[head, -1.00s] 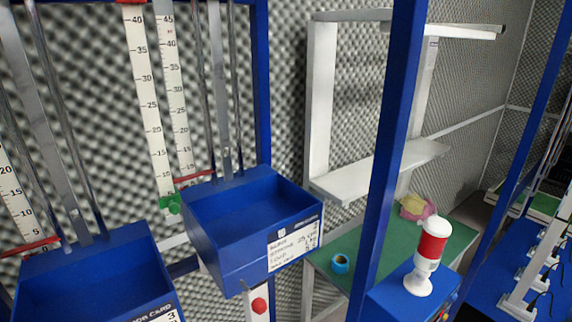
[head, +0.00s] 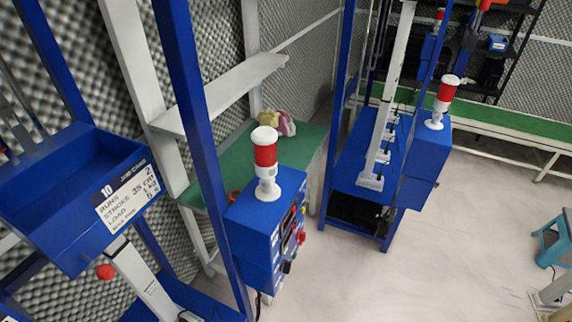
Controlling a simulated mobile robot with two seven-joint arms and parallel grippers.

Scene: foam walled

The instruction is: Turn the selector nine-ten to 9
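The selector nine-ten cannot be made out by name. A blue control box (head: 259,227) with a red and white signal lamp (head: 266,165) on top stands left of centre in the head view. Its right face carries several small buttons and knobs (head: 296,228), seen at a steep angle and too small to read. A blue tray (head: 60,192) at the left bears a job card (head: 128,194) marked 10. Neither of my grippers is in view.
A second blue box (head: 427,150) with a signal lamp (head: 446,98) stands farther back at the right. A green-topped table (head: 310,140) is behind the near box. A teal stool (head: 555,239) is at the right edge. The pale floor (head: 400,270) between is clear.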

